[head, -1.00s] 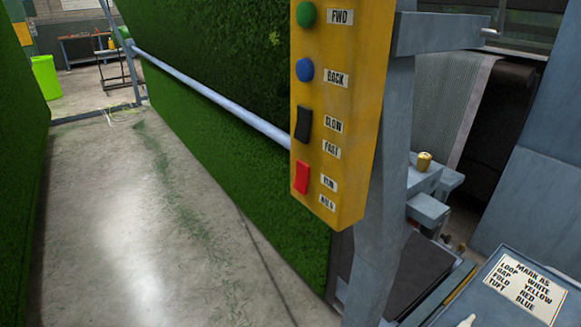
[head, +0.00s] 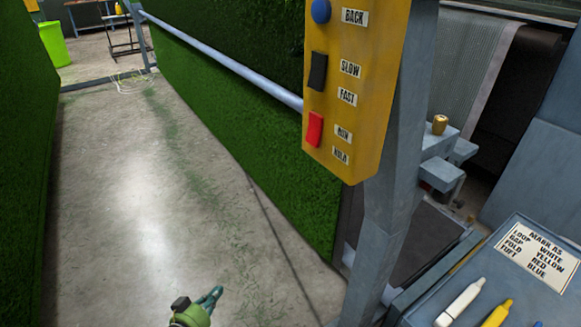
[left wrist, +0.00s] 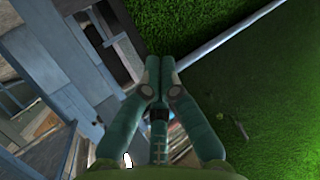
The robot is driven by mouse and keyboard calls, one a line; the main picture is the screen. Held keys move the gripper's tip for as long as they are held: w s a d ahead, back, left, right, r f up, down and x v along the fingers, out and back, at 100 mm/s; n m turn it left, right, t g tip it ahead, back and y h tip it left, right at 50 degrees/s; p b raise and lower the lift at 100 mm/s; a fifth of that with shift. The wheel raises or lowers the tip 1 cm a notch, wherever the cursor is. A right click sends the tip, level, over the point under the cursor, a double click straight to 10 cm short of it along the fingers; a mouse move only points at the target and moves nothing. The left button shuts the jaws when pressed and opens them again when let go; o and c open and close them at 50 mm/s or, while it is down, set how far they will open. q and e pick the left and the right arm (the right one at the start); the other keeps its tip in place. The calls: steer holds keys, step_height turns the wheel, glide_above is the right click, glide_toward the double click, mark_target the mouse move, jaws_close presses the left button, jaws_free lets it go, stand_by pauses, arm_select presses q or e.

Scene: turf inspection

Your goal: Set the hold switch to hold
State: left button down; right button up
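The hold switch is a red rocker (head: 314,129) low on the yellow control box (head: 360,90), beside labels that seem to read RUN and HOLD. I cannot tell which way it is tipped. My left gripper (head: 214,294) shows at the bottom of the head view, below and left of the box and well apart from it. In the left wrist view its green fingers (left wrist: 160,64) meet at the tips with nothing between them. The switch cannot be made out in the left wrist view. My right gripper is not in view.
A black SLOW/FAST rocker (head: 318,71) and a blue BACK button (head: 321,11) sit above the red one. A grey post (head: 388,190) carries the box. A rail (head: 220,60) runs along the turf. A marker tray (head: 425,304) stands lower right. Concrete floor lies open left.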

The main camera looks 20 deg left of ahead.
arm_select(q)
steer(key=w+d+r+m+t+h, duration=0.1)
steer(key=w+d+r+t+h, duration=0.15)
steer(key=r, duration=0.75)
steer(key=w+d+r+m+t+h, duration=0.1)
steer(key=r+t+h, duration=0.15)
steer(key=r, duration=0.75)
steer(key=s+d+r+m+h+b, duration=0.1)
steer(key=s+d+r+m+h, duration=0.1)
steer(key=r, duration=0.8)
steer(key=s+d+r+m+h+b, duration=0.1)
steer(key=s+d+r+m+h, duration=0.2)
steer(key=s+d+r+h, duration=0.2)
step_height(320, 180, up, 5)
steer(key=d+h, duration=0.1)
steer(key=h, duration=0.2)
steer(key=shift+s+d+r+t, duration=0.15)
steer(key=shift+s+d+t, duration=0.05)
steer(key=shift+s+t, duration=0.1)
